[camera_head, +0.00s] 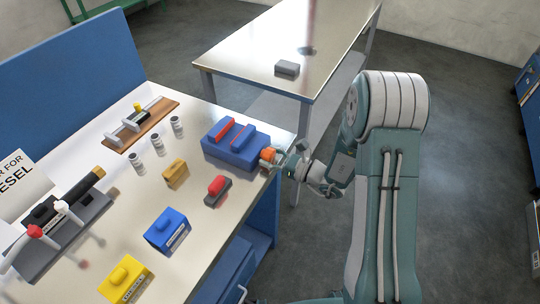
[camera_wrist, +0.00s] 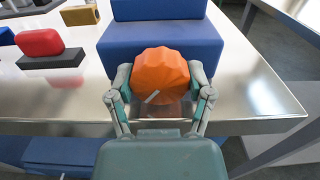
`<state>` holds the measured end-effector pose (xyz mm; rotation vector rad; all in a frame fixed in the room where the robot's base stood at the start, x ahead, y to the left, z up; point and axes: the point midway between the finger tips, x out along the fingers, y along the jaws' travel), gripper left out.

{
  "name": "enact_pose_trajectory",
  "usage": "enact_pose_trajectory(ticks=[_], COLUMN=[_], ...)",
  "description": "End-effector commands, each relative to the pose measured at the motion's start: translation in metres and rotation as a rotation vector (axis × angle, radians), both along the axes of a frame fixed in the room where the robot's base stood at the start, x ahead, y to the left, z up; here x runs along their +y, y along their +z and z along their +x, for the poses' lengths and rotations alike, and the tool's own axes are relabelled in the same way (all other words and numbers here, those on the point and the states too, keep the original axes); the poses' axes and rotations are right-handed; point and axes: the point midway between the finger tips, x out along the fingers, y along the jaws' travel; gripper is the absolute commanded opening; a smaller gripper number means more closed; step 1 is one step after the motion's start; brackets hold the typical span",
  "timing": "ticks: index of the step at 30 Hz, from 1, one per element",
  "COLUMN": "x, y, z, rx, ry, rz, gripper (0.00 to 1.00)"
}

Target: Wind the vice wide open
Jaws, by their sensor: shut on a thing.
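The blue vice (camera_head: 232,150) stands at the right edge of the bench, with red-topped jaws. Its jaws are close together, with a narrow gap between them. Its blue body also fills the top of the wrist view (camera_wrist: 160,55). The orange ribbed knob (camera_wrist: 160,75) sticks out from the vice's front and carries a short white mark low on its face. My gripper (camera_wrist: 160,98) is shut on the orange knob, one finger on each side. In the head view my gripper (camera_head: 283,160) reaches the knob from the right and hides part of it.
The bench top (camera_head: 203,235) also holds a red-topped block (camera_head: 217,187), a tan block (camera_head: 176,171), a blue box (camera_head: 167,230), a yellow box (camera_head: 126,280) and several small cylinders. A steel table (camera_head: 290,40) with a grey block (camera_head: 287,68) stands behind.

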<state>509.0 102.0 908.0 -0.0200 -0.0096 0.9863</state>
Motion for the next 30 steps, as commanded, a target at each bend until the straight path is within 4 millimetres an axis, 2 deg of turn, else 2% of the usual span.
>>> enact_pose_trajectory(ticks=[8, 30], x=[-0.0003, 0.0002], y=[0.0005, 0.0005], z=[0.0014, 0.0008], rx=[-0.056, -0.423], ry=[-0.003, -0.002], rz=[-0.036, -0.279], gripper=[0.19, 0.19])
